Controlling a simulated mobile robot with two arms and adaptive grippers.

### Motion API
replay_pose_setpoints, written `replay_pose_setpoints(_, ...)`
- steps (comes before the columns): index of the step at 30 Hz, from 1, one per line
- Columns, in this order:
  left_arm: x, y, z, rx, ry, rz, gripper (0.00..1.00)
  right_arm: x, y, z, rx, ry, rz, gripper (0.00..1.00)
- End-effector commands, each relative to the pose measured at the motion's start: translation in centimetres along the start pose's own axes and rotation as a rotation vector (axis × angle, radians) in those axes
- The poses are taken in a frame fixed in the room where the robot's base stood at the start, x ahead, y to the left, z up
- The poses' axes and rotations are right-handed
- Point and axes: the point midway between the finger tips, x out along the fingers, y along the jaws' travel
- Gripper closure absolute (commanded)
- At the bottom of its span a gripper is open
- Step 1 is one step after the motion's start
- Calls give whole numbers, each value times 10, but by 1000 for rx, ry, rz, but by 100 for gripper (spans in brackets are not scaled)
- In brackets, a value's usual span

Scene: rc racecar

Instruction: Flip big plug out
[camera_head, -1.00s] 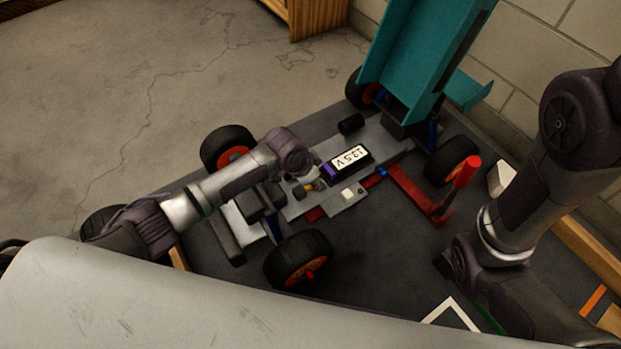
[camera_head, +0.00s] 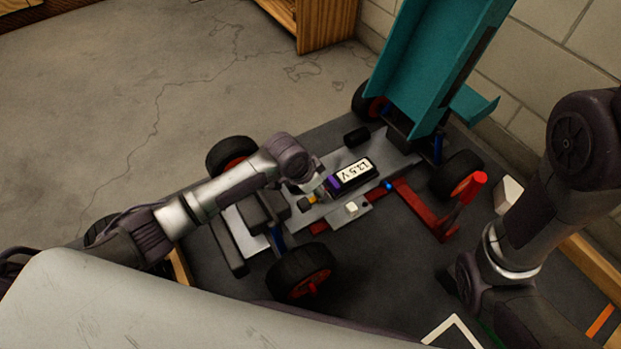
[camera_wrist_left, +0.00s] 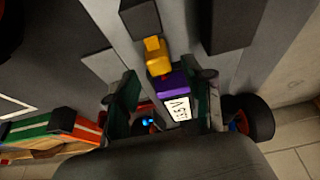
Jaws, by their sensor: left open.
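The battery (camera_head: 352,174) is a dark pack with a purple end and a white label reading 12.5 V, lying in the car's chassis. In the left wrist view its purple end (camera_wrist_left: 172,82) faces a yellow plug (camera_wrist_left: 157,56), which adjoins a black block (camera_wrist_left: 140,19). The yellow piece shows only as a small patch (camera_head: 313,199) in the head view. My left gripper (camera_wrist_left: 164,92) is open, with its fingers on either side of the battery's purple end, apart from it as far as I can see. My right gripper is out of view; only my right arm shows.
The teal car body (camera_head: 425,65) stands tilted up at the rear. A red lever (camera_head: 470,198) rises right of the chassis. Wheels (camera_head: 303,270) flank the chassis. A wooden cabinet (camera_head: 325,25) stands at the back. The floor at left is open.

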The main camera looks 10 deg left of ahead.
Motion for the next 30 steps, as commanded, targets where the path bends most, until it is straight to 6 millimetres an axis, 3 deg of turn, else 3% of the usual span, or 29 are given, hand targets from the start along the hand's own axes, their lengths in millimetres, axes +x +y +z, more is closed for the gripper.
replay_pose_setpoints(6, -50, -1, 0, 1, 3, -2, 48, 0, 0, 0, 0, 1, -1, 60)
replay_pose_setpoints(12, -79, 0, -1, 0, 2, -1, 48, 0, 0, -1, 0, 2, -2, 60)
replay_pose_setpoints(18, -89, 0, 0, 0, 0, -1, 48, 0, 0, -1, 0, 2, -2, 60)
replay_pose_setpoints(30, -89, 0, -1, 0, 0, 0, 48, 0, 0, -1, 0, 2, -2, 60)
